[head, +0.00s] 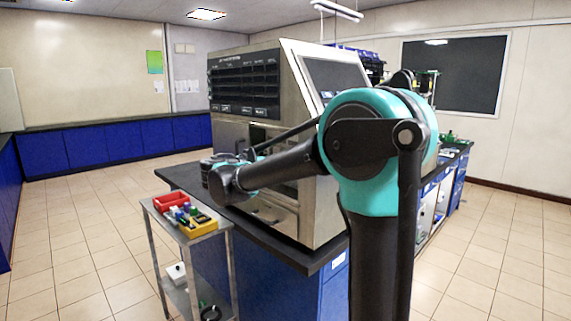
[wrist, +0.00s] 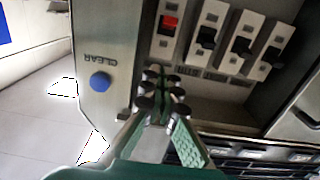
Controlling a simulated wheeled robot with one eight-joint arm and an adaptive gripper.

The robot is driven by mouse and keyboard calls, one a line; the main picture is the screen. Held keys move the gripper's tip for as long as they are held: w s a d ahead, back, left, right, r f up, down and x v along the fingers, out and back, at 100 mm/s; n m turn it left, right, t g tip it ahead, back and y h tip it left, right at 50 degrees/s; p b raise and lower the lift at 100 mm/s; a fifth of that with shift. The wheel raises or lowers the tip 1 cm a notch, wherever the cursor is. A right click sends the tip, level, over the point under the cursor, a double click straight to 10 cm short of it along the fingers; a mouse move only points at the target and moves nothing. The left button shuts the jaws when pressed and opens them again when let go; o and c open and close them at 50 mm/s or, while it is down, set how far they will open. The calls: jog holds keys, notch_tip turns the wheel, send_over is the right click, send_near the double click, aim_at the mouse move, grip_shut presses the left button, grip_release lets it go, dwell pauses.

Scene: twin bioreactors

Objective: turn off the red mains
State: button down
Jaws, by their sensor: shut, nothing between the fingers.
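The red mains switch (wrist: 169,22) is the leftmost of a row of switches at the top of the wrist view, on a pale plate. Its lever position is hard to tell. Black switches (wrist: 206,38) sit to its right. My gripper (wrist: 158,90) is shut and empty, its fingertips together below the red switch in the picture, with a visible gap to it. The arm reaches to the front of the big grey machine (head: 285,215) in the head view. The fingertips and the switches cannot be made out there.
A blue button (wrist: 100,82) marked CLEAR is on the metal panel left of my fingers. In the head view, a small trolley (head: 214,229) with red and yellow trays stands left of the black bench (head: 180,176). Tiled floor is free to the left.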

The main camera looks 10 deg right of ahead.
jog(key=v, duration=0.8)
jog(key=shift+f, duration=0.3)
jog(key=shift+d, duration=0.15)
jog(key=s+d+f+n+g+y, duration=0.35)
jog(key=d+f, duration=0.35)
jog(key=f, duration=0.3)
jog(key=s+d+f+n+g+y, duration=0.2)
jog(key=s+d+f, duration=0.3)
jog(key=d+f, duration=0.4)
jog(key=s+a+f+n+y, duration=0.1)
jog(key=s+f+y, duration=0.3)
jog(key=s+f, duration=0.4)
jog(key=s+a+f+n+y, duration=0.2)
jog(key=s+f+n+y, duration=0.2)
jog(key=s+f, duration=0.4)
notch_tip(320, 180, down, 3)
jog(key=shift+s+a+r+g+y, duration=0.15)
jog(key=shift+s+a+g+y, duration=0.1)
jog(key=shift+s+g+y, duration=0.15)
jog(key=shift+w, duration=0.15)
